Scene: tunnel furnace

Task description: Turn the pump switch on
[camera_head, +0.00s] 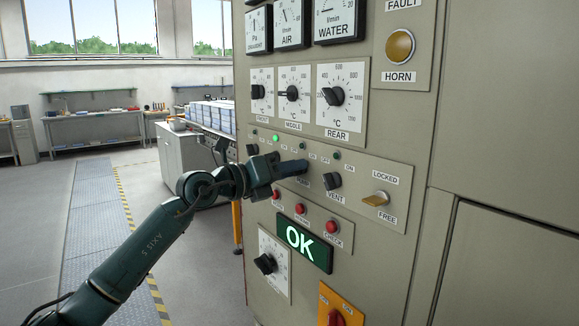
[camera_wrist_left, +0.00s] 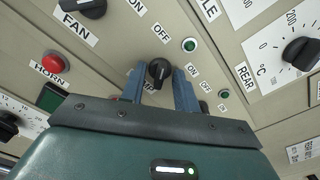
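A black rotary knob (camera_wrist_left: 159,72) sits on the beige panel in the left wrist view, with a label below it mostly hidden. I cannot read whether it says pump. My left gripper (camera_wrist_left: 159,88) has its two blue fingers apart, one on each side of this knob, with thin gaps seeming to show. My right gripper is not in view.
A neighbouring black knob (camera_head: 331,181) is close on the right; a FAN label (camera_wrist_left: 76,28) shows in the wrist view. A green lamp (camera_head: 276,138) is lit above the row. Red buttons (camera_head: 299,208) and a lit OK display (camera_head: 302,242) lie below. A yellow lever (camera_head: 376,199) sticks out right.

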